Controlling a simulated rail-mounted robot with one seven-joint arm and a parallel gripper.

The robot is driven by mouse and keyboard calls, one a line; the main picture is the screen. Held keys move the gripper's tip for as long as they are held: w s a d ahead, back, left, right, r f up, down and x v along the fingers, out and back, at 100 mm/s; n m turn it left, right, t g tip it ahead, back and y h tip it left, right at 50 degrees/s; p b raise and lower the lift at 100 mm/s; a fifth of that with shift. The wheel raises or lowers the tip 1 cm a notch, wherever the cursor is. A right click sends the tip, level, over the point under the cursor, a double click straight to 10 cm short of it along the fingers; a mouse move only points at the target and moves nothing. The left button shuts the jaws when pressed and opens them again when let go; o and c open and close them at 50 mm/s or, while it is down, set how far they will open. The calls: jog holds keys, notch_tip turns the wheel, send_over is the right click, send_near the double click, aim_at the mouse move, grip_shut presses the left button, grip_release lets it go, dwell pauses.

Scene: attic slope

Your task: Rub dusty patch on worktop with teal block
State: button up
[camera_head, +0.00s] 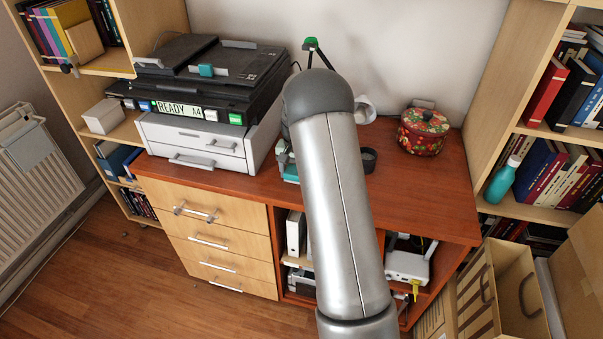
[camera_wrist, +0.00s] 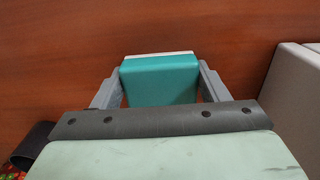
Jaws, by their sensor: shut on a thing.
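The teal block (camera_wrist: 160,78) shows in the wrist view with a thin white strip along its far edge. My gripper (camera_wrist: 160,84) is shut on it, with one grey finger on each side. The block is over the reddish-brown worktop (camera_wrist: 60,50); I cannot tell whether it touches the surface. In the head view my arm hides most of the gripper, and only a bit of teal shows left of the arm above the worktop (camera_head: 420,180). I cannot make out a dusty patch in either view; part of the worktop is hidden by my arm and gripper.
A grey and black printer (camera_head: 200,140) stands left of my arm; its pale side (camera_wrist: 295,85) shows in the wrist view. Right of my arm are a dark round holder (camera_head: 369,160) and a floral tin (camera_head: 422,131). Bookshelves flank the desk. The worktop's front right is clear.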

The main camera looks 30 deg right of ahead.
jog(key=shift+w+a+f, duration=0.1)
jog(key=shift+w+a, duration=0.05)
jog(key=shift+a, duration=0.1)
jog(key=shift+w+a, duration=0.8)
jog(key=shift+a, duration=0.1)
jog(key=shift+d, duration=0.1)
jog(key=shift+s+d, duration=0.4)
jog(key=shift+s+d, duration=0.4)
jog(key=shift+d, duration=0.05)
